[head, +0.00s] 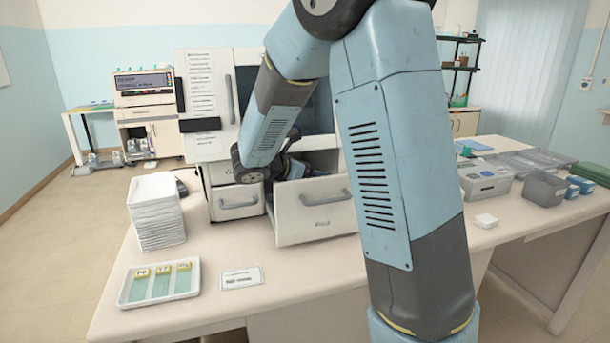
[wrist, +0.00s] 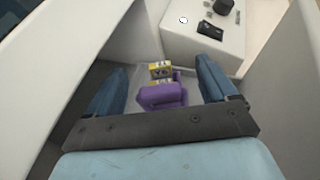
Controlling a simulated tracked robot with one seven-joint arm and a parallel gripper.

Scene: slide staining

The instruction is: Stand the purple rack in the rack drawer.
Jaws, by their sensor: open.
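The purple rack (wrist: 162,94) is inside the rack drawer in the wrist view, near the drawer's floor, with yellow-labelled slides (wrist: 160,69) at its far side. My gripper (wrist: 168,86) is open, with one blue finger on each side of the rack and a gap to each. Whether the rack stands fully on the floor is hard to tell. In the head view the rack drawer (head: 314,212) is pulled out of the white machine, and my arm reaches down into it. The rack and my gripper's fingertips are hidden there by the drawer front and arm.
A closed drawer (head: 238,202) is left of the open one. A stack of white trays (head: 156,212), a tray of slides (head: 160,284) and a card (head: 242,278) lie at the left. A grey box (head: 485,179) and bins (head: 544,188) stand at the right. Drawer walls (wrist: 90,40) surround my gripper closely.

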